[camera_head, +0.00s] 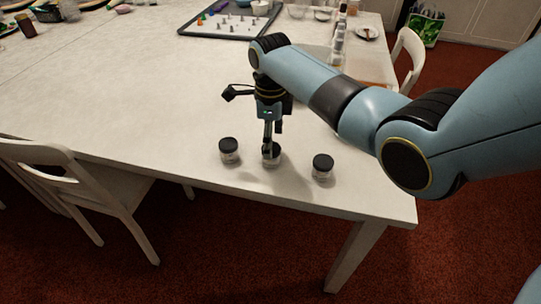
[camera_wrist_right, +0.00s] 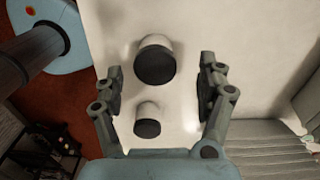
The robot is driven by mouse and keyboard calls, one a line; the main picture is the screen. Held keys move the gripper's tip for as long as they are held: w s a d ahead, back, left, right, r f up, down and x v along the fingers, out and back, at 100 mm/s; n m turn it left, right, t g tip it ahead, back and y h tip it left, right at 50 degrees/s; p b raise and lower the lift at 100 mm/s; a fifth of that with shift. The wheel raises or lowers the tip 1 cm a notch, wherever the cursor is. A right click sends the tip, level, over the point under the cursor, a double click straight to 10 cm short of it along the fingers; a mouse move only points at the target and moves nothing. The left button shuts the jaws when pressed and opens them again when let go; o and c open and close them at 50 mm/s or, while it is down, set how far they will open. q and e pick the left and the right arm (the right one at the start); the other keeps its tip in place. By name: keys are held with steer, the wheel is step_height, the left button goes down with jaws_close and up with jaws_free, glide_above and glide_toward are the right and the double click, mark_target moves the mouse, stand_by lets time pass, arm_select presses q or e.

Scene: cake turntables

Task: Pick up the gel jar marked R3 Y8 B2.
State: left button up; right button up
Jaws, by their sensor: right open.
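Three small clear jars with black lids stand upright near the table's front edge in the head view: a left jar (camera_head: 229,151), a middle jar (camera_head: 271,160) and a right jar (camera_head: 322,168). I cannot read the markings on any of them, so I cannot tell which is R3 Y8 B2. My right gripper (camera_head: 269,138) points down over the middle jar, partly hiding its lid. In the right wrist view my right gripper (camera_wrist_right: 160,75) is open, with a larger-looking jar (camera_wrist_right: 155,62) between its fingers, apart from both. A smaller-looking jar (camera_wrist_right: 148,122) shows nearer the palm. My left gripper is out of view.
The pale table (camera_head: 140,100) is clear left of the jars. A tray (camera_head: 230,22) with small coloured pieces and several bottles (camera_head: 337,45) stand farther back. A white chair (camera_head: 90,185) stands at the front left, another (camera_head: 408,55) at the right.

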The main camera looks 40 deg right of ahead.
mark_target(275, 162)
steer(key=f, duration=0.5)
steer(key=shift+s+b, duration=0.35)
steer(key=shift+b, duration=0.05)
steer(key=c, duration=1.3)
